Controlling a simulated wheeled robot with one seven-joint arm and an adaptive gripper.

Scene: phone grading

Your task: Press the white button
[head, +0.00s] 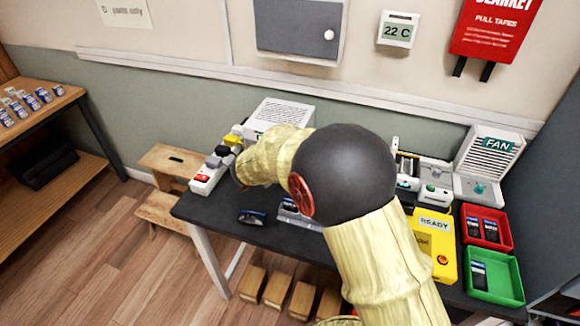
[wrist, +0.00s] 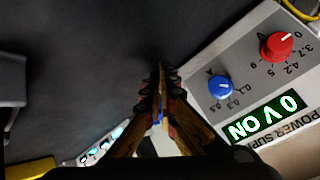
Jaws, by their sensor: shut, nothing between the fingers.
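In the head view a white strip (head: 212,174) with coloured buttons stands at the left end of the dark table. I make out red, black and yellow caps on it; a small pale cap (head: 237,130) shows at its far end, but it is too small to be sure it is the white button. The white button is not clear in the wrist view. My gripper (wrist: 160,85) is shut and empty in the wrist view, above the dark table top beside the power supply (wrist: 251,75). In the head view my arm hides the gripper.
The power supply has a red knob (wrist: 277,46), a blue knob (wrist: 221,87) and a display reading 0 V ON. A dark phone (head: 252,217) lies near the table's front edge. Red tray (head: 505,239), green tray (head: 513,279) and fan (head: 487,160) stand at the right.

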